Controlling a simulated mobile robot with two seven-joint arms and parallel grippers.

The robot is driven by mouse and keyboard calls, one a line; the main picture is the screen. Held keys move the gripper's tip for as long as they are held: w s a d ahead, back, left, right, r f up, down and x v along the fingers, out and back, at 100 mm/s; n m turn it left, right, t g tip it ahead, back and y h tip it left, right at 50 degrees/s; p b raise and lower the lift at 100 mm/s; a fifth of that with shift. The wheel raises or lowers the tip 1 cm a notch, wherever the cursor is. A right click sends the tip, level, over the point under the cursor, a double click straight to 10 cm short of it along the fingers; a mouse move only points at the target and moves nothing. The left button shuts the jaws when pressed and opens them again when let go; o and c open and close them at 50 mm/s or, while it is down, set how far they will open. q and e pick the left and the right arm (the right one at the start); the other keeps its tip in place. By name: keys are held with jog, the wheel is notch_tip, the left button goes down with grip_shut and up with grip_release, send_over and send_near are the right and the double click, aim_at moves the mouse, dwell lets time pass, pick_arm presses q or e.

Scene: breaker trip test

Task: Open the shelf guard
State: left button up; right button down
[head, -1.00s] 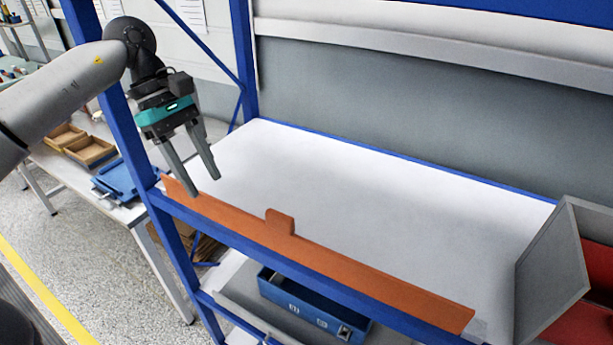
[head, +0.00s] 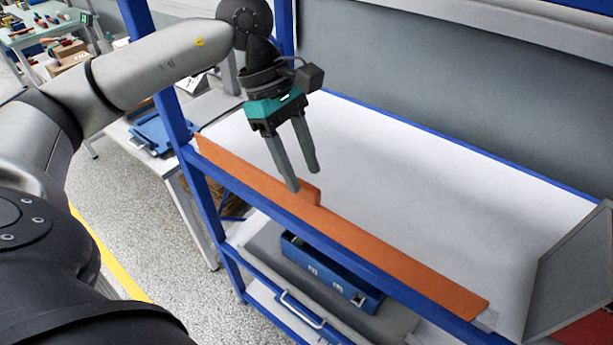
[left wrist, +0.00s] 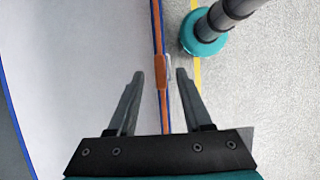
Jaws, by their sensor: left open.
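The shelf guard (head: 380,248) is a long orange strip standing along the front edge of the blue-framed shelf, with a raised tab (head: 312,196) near its middle. My left gripper (head: 305,180) is open and points down by the tab, with one finger partly in front of it in the head view. In the left wrist view the guard (left wrist: 159,70) runs between the two open fingers (left wrist: 157,75), seen edge-on beyond them. Nothing is between the jaws that I can see to be gripped. My right gripper is not in view.
The white shelf board (head: 450,205) behind the guard is bare over most of its area. A grey bin (head: 575,270) stands at its right end. A blue case (head: 330,275) lies on the level below. A blue upright (head: 165,90) rises at the left.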

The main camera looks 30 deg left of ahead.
aim_at(306, 184)
pick_arm(q)
jog(key=shift+x, duration=1.8)
jog(key=shift+a, duration=0.1)
grip_shut()
